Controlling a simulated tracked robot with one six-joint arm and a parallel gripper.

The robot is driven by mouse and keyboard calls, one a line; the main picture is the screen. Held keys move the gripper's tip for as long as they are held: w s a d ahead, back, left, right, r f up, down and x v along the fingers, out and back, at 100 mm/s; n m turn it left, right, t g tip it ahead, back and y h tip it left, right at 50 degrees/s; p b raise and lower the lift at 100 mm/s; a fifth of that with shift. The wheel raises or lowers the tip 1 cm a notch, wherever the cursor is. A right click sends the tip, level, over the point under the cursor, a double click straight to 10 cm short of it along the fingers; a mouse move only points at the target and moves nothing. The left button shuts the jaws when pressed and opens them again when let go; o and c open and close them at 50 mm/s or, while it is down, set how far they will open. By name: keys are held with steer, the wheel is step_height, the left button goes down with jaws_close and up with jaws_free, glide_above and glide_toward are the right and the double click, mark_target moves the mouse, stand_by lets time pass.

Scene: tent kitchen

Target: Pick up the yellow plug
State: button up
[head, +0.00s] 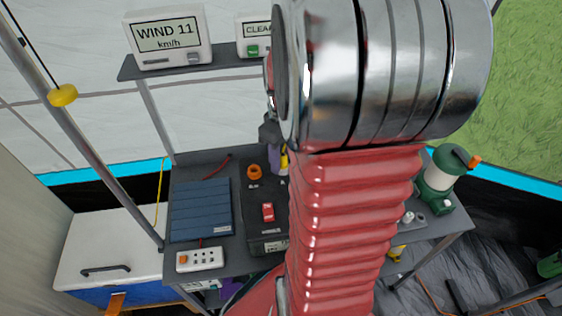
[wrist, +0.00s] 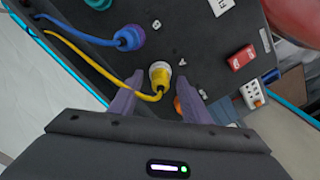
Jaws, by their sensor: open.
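The yellow plug (wrist: 160,76) sits on a dark panel in the wrist view, with its yellow cable running off to the upper left. In the head view only a yellow sliver (head: 285,160) of it shows beside my arm. My gripper (wrist: 156,97) is open, with its two purple fingers pointing at the plug, one toward each side of it. The plug appears just beyond the fingertips; I cannot tell whether they touch it. In the head view my arm hides most of my gripper (head: 275,158).
A blue plug (wrist: 129,38) with a blue cable is left of the yellow one. An orange round part (head: 254,171) and a red switch (head: 267,212) are on the panel. A blue ribbed panel (head: 200,210), a white power strip (head: 200,259) and a green lantern (head: 439,185) stand around.

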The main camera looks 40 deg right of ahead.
steer(key=shift+c, duration=0.6)
jaws_close()
steer(key=shift+r, duration=0.1)
stand_by(0.3)
step_height(320, 180, up, 10)
steer(key=shift+f, duration=0.1)
stand_by(0.4)
stand_by(0.5)
